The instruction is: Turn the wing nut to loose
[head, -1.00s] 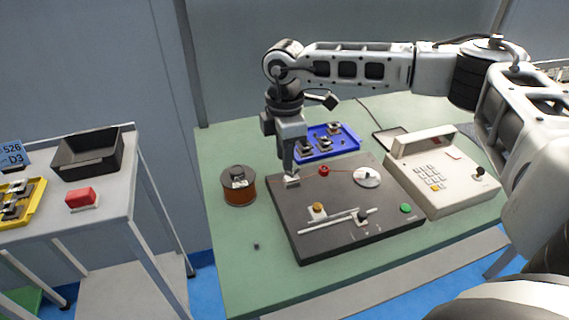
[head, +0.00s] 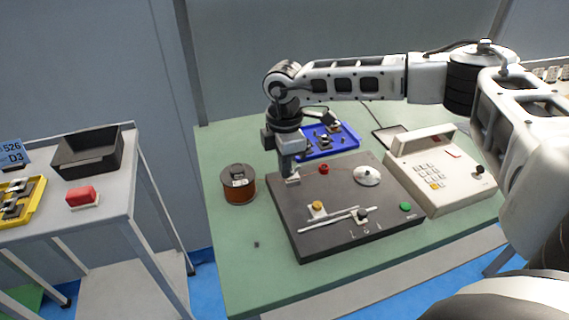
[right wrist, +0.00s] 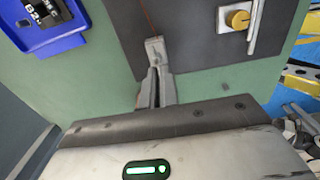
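The dark winder board (head: 345,235) lies on the green bench. My right gripper (head: 290,172) points down at its upper left corner, over a small pale metal piece (head: 293,181). In the right wrist view the fingers (right wrist: 157,82) are close together, and the metal piece (right wrist: 155,50) is at their tips, with a thin red wire running to it. Whether they grip it is unclear. I cannot make out wing-nut wings; the fingers may hide them. A yellow knob (head: 317,206) sits on the board and also shows in the right wrist view (right wrist: 238,19). My left gripper is not in view.
A copper wire spool (head: 239,188) stands left of the board. A blue tray (head: 350,148) is behind it, and a beige keypad unit (head: 440,170) is to the right. A white disc (head: 367,175) sits on the board. The bench's front left is mostly clear.

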